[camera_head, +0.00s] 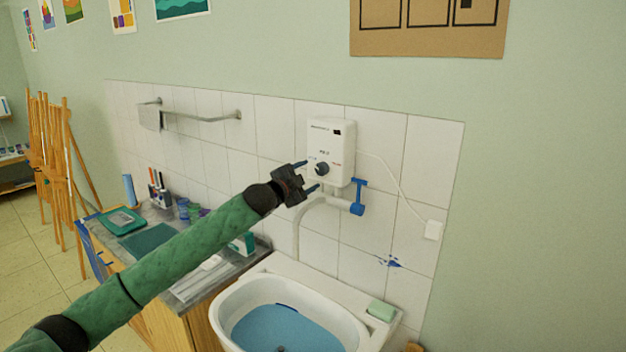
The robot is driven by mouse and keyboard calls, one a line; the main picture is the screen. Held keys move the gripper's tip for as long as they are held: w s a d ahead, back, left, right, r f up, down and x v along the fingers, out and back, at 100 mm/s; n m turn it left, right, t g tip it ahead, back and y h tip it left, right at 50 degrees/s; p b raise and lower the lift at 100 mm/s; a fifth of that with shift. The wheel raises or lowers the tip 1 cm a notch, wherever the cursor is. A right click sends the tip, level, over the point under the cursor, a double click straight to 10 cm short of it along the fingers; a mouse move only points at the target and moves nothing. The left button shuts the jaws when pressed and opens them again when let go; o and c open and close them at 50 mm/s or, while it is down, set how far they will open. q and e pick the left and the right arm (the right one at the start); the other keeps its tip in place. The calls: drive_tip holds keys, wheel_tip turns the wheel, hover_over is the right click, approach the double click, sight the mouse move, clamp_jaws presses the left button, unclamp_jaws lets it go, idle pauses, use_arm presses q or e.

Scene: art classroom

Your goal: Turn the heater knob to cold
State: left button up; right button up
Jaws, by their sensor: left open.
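The heater (342,143) is a white box on the tiled wall above the sink. Its dark round knob (321,169) sits low on its front, with small markings around it too small to read. My left gripper (311,176) is open at the heater's lower left, with its two blue-tipped fingers pointing at the knob, one above it and one below. I cannot tell whether the fingers touch the knob. My right gripper is not in view.
A blue tap handle (358,197) and a pale pipe hang below the heater. The white sink (345,306) holds blue water, with green soap (381,311) on its rim. A cluttered counter (190,284) lies under my left arm. A towel rail (200,119) is on the wall.

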use_arm(q)
drive_tip(key=b+v, duration=0.1)
drive_tip(key=v, duration=0.1)
drive_tip(key=shift+s+a+f, duration=0.15)
drive_tip(key=shift+s+a, duration=0.05)
drive_tip(key=shift+s, duration=0.1)
drive_tip(key=shift+s+a, duration=0.2)
drive_tip(key=shift+s, duration=0.1)
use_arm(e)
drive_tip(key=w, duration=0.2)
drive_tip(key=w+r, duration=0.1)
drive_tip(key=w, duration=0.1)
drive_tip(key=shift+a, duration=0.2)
